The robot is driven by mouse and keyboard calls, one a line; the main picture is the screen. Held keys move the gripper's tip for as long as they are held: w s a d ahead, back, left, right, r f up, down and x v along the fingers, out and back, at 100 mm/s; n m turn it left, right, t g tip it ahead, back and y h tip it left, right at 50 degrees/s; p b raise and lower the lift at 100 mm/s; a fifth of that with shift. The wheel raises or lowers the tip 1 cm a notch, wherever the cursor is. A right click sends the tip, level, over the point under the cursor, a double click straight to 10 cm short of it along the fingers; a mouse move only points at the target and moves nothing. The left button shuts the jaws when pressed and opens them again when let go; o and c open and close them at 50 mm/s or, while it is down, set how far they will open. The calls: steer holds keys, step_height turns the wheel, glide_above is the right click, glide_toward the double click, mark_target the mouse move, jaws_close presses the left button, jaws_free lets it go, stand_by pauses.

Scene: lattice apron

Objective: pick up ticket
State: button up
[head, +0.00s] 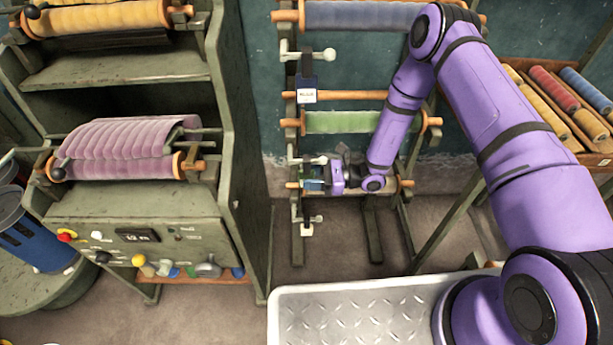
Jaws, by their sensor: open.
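A small white label with dark print (307,96), which looks like a ticket, sits on a dark blue holder (306,82) at the upper left of the roll rack. My purple gripper (318,179) is open at the rack's lower left, well below this label. It points left, close beside the rack's left upright. A small blue and teal piece (313,185) shows at its fingertips; I cannot tell whether it is part of the gripper or another ticket. The gap between the fingers is too small to make out.
The rack holds a grey-blue roll (360,15), a green roll (345,122) and bare wooden bars. White clamps (318,54) stick out on its left. A grey-green machine (130,215) with a mauve roll (120,165) stands left. A metal tread plate (345,312) lies in front.

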steer(key=shift+w+a, duration=0.1)
steer(key=shift+a, duration=0.95)
jaws_close()
steer(key=shift+r, duration=0.1)
